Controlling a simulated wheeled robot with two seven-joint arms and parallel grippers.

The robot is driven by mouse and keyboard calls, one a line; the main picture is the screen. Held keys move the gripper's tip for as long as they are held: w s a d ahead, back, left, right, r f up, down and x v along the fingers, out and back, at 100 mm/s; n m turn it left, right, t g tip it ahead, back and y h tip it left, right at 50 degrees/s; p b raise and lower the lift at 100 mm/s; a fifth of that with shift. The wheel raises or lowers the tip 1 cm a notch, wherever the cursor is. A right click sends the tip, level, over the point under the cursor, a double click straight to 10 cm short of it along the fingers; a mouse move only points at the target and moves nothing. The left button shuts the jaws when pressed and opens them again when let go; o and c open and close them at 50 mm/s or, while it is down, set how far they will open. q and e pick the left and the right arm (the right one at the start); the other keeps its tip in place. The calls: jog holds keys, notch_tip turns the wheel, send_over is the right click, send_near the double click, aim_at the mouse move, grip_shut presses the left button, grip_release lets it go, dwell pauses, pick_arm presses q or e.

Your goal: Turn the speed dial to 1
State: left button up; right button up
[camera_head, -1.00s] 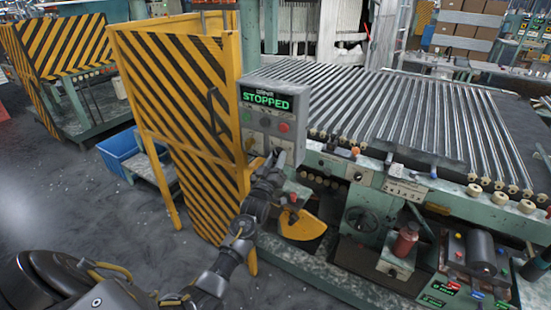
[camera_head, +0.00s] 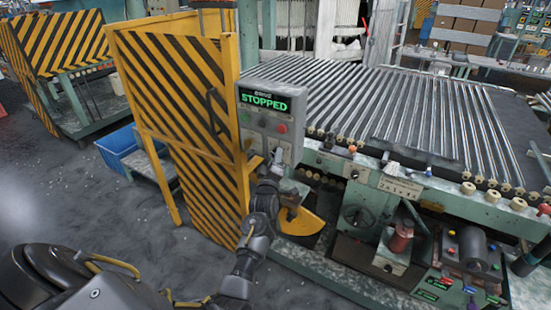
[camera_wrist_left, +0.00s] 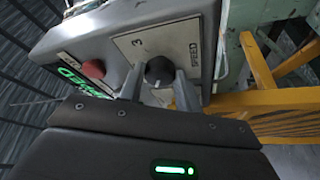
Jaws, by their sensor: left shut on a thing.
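The speed dial (camera_wrist_left: 159,72) is a dark round knob on a pale plate marked "SPEED", with a "3" visible, in the left wrist view. The plate's other marks are hidden or too small to read. My left gripper (camera_wrist_left: 160,88) is shut on the dial, with one finger on each side of it. In the head view my left gripper (camera_head: 271,163) is at the lower part of the grey control box (camera_head: 243,132), and it hides the dial. The box's display (camera_head: 265,102) reads "STOPPED" in green. My right gripper is not in view.
A red button (camera_wrist_left: 94,69) sits on the box beside the dial plate. A yellow-and-black striped guard door (camera_head: 170,100) stands just left of the box. A roller table (camera_head: 390,110) extends to the right. A blue bin (camera_head: 117,150) is on the left.

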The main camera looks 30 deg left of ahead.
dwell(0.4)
pick_arm(q)
jog(key=o, duration=1)
jog(key=shift+c, duration=0.2)
jog(key=b+v, duration=0.2)
jog(key=v, duration=0.5)
jog(key=shift+s, duration=0.2)
jog(key=shift+d, duration=0.1)
